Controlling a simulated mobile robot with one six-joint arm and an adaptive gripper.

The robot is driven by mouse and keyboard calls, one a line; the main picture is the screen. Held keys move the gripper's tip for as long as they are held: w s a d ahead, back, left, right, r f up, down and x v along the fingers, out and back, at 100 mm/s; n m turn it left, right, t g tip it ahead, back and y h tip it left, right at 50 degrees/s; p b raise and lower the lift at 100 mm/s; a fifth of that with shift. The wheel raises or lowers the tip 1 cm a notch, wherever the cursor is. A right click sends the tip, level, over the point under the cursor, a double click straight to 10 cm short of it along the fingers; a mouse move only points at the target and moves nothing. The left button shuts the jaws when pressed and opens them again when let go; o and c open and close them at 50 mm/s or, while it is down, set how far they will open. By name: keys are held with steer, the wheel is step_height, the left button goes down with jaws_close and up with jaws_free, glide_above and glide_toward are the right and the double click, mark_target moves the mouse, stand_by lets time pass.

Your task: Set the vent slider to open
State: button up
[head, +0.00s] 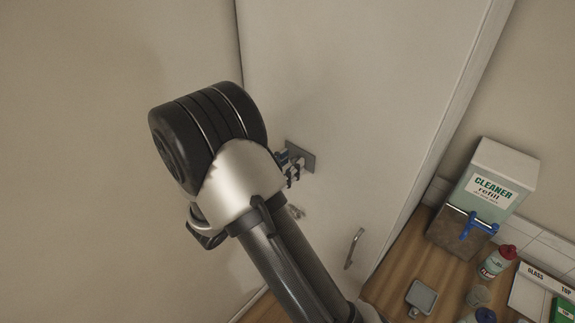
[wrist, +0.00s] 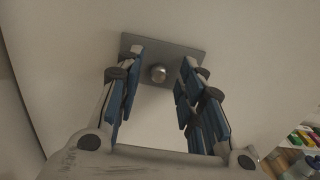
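The vent slider is a grey rectangular plate (wrist: 172,48) with a round metal knob (wrist: 158,73), mounted on a pale panel. In the head view the plate (head: 303,154) is partly hidden behind my gripper (head: 290,167). In the wrist view my gripper (wrist: 161,64) is open, with one blue-padded finger on each side of the knob. Gaps show between the knob and both fingers. I cannot tell how deep the fingertips reach around the knob. No open or shut marking is legible on the plate.
A metal handle (head: 354,248) is on the pale panel below the plate. At right, a wooden counter (head: 392,279) holds a cleaner refill dispenser (head: 485,196), a red-capped bottle (head: 497,262) and a small grey square item (head: 421,297).

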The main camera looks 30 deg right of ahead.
jaws_close()
stand_by(0.5)
stand_by(0.3)
